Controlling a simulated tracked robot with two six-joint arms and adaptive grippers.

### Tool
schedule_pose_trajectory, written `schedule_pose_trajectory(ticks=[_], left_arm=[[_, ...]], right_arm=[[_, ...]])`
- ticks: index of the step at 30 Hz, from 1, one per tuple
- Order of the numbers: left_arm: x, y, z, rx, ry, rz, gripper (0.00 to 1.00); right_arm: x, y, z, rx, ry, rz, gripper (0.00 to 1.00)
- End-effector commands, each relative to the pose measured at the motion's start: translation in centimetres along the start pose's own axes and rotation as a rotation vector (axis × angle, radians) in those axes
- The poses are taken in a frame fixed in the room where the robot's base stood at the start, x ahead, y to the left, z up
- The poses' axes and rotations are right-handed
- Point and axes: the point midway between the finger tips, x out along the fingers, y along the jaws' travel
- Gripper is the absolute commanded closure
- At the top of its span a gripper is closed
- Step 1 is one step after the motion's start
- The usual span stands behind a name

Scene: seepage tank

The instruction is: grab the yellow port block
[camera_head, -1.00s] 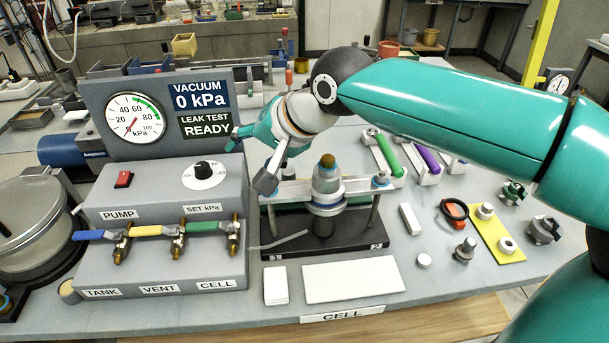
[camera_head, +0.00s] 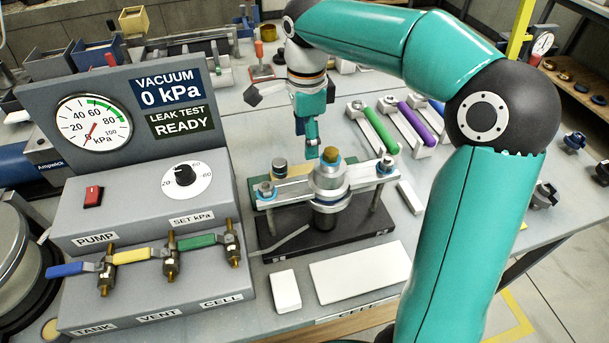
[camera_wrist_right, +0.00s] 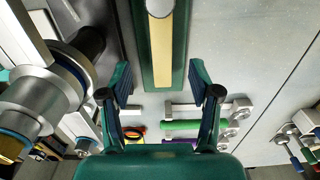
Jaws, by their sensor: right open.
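A pale yellow bar-like block (camera_head: 303,170) lies behind the clamped cell, partly hidden by it. In the right wrist view the yellow block (camera_wrist_right: 162,55) lies in a dark green surround, with a round silver fitting on it. I take this as the port block; a yellow plate on the right is almost wholly hidden by my arm. My right gripper (camera_head: 308,140) points down above and behind the cell, close over the block. My left gripper is not in view.
The clamped metal cell (camera_head: 330,180) stands on a black base beside the block. The vacuum panel (camera_head: 145,190) with its valves is on the left. Holders with green (camera_head: 380,130) and purple (camera_head: 415,122) bars are on the right. A white plate (camera_head: 360,272) lies in front.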

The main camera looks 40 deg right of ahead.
Motion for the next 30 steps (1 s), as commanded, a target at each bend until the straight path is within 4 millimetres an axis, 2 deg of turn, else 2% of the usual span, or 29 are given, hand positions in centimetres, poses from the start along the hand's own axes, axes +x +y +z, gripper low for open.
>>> schedule_pose_trajectory(ticks=[1, 6, 14, 24, 30], left_arm=[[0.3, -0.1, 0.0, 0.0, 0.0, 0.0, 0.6], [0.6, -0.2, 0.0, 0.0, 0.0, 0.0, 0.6], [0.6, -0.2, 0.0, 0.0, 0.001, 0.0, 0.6], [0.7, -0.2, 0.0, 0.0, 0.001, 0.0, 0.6], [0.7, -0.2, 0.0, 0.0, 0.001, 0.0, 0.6]], right_arm=[[1.4, 0.1, -0.1, 0.002, 0.002, 0.005, 0.38], [4.0, 0.1, -0.2, 0.004, 0.0, 0.002, 0.38], [5.5, 0.0, -0.2, 0.004, -0.001, 0.001, 0.38], [9.8, -0.4, -0.5, 0.003, -0.001, 0.0, 0.38], [10.1, -0.4, -0.5, 0.004, -0.001, -0.001, 0.38]])
